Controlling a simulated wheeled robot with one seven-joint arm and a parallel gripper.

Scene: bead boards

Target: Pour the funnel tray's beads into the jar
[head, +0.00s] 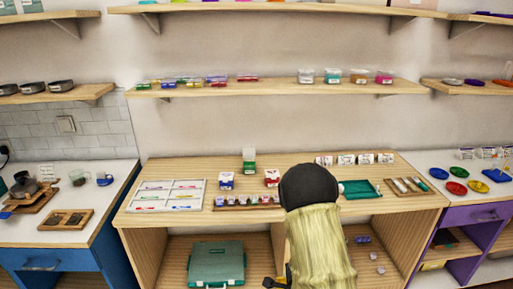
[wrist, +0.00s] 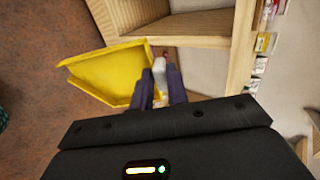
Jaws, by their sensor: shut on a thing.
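In the wrist view a yellow tray (wrist: 105,78) with raised walls, which looks like the funnel tray, is held at the fingertips of my gripper (wrist: 160,88). The dark fingers are shut around a pale grey piece (wrist: 159,66) at the tray's edge. No beads can be made out in it. In the head view my arm covers most of the gripper, low in the centre. A clear container with a green lower part (head: 249,161) stands at the back of the wooden desk; I cannot tell whether it is the jar.
The wooden desk (head: 150,218) holds a white sorting tray (head: 166,195), small boxes, a row of small jars and a green tray (head: 360,189). A green case (head: 216,264) sits below. In the wrist view, wooden shelving (wrist: 240,60) is close beside the yellow tray.

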